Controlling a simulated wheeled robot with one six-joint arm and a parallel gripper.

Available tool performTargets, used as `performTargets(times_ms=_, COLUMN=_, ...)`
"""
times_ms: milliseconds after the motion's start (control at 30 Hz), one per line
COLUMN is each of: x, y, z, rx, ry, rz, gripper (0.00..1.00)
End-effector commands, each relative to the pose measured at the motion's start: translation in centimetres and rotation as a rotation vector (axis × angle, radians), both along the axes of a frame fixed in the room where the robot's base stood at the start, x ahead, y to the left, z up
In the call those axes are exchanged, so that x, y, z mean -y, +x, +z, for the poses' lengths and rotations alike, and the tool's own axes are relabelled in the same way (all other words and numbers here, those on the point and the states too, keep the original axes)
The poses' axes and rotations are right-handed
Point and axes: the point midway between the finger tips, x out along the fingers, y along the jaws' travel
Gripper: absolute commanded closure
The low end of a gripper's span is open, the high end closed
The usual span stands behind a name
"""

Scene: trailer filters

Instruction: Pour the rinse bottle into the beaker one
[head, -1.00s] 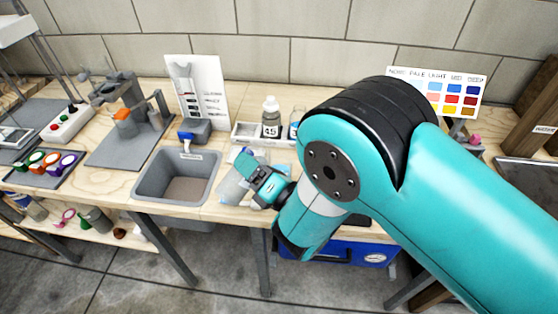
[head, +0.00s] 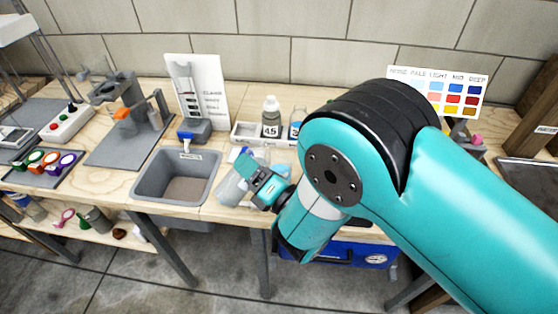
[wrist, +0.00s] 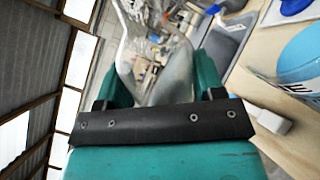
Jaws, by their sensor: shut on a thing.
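My gripper (head: 265,185) is shut on a clear, greyish vessel (head: 231,187), which I take to be the rinse bottle. It is held tilted above the bench front, just right of the sink. In the wrist view the see-through vessel (wrist: 157,50) lies between the two teal fingers; I cannot make out liquid in it. A light-blue thing (head: 281,171) shows partly behind my gripper; I cannot tell whether it is beaker one. A rounded blue thing with a white mark (wrist: 305,60) is at the right of the wrist view.
A grey sink (head: 145,184) is left of my gripper. Behind stands a white tray (head: 246,137) with a bottle marked 4.5 (head: 271,125) and a blue-filled bottle (head: 297,124). A white chart board (head: 205,80) stands behind the sink. My arm hides much of the right bench.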

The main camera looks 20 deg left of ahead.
Motion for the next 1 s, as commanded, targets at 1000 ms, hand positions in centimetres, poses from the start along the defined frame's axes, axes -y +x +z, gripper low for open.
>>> performTargets(times_ms=1000, x=-0.55, y=-0.40, z=-0.79, rx=-0.052, ry=0.032, rz=0.009, gripper=0.73)
